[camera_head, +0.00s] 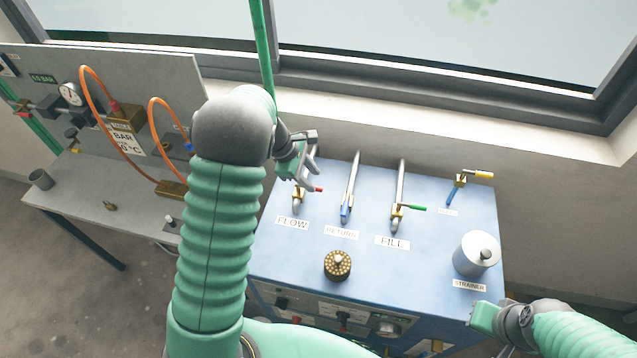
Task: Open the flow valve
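The flow valve (297,197) stands at the left of the blue cabinet top, behind a label reading FLOW. It has a brass body, and its short red-tipped handle (317,189) points to the right. My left gripper (308,168) is just above and behind this valve, close to the red handle. I cannot tell if it touches the handle or if its fingers are open. The gripper and arm hide part of the valve's pipe. My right gripper (484,317) is low at the right, by the cabinet's front right corner, away from the valve; its fingers are unclear.
The blue cabinet (375,275) also bears a blue-handled return valve (346,207), a green-handled fill valve (399,212), a yellow-handled valve (462,184), a brass knob (337,265) and a strainer (476,254). A bench (75,190) with orange hoses stands left.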

